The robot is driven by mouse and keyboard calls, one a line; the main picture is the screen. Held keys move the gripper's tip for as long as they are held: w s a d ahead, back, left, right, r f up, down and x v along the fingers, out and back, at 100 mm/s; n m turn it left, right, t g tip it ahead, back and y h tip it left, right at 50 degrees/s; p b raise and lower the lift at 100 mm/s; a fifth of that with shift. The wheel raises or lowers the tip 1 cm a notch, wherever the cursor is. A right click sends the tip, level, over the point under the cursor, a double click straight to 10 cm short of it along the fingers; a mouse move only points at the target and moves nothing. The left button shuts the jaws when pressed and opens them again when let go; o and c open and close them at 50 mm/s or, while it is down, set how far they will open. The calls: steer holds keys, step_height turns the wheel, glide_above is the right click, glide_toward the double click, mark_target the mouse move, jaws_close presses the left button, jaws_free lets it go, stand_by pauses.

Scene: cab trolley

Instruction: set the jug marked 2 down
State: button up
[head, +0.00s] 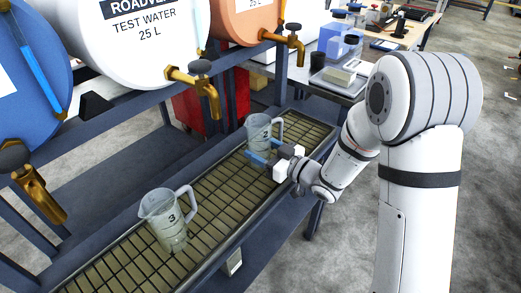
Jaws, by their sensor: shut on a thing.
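The jug marked 2 (258,130) is a clear measuring jug with a handle, upright over the far part of the slatted drip tray (208,207). My gripper (262,157) is shut on the jug from the front right, with its blue fingers low on the jug's body. The jug's lower part is partly hidden by the fingers, and I cannot tell whether its base touches the grating. A similar jug marked 3 (170,222) stands upright on the tray, nearer and to the left, apart from my gripper.
Brass taps (206,88) on a blue, a white and an orange drum overhang the tray from behind. A bench (345,80) with containers stands beyond the tray's far end. The grating between the two jugs is clear.

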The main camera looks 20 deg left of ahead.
steer(key=shift+r, duration=0.15)
steer(key=shift+f, duration=0.3)
steer(key=o, duration=1)
steer(key=shift+r, duration=0.1)
steer(key=shift+o, duration=0.2)
steer(key=shift+r, duration=0.2)
steer(key=v, duration=1.2)
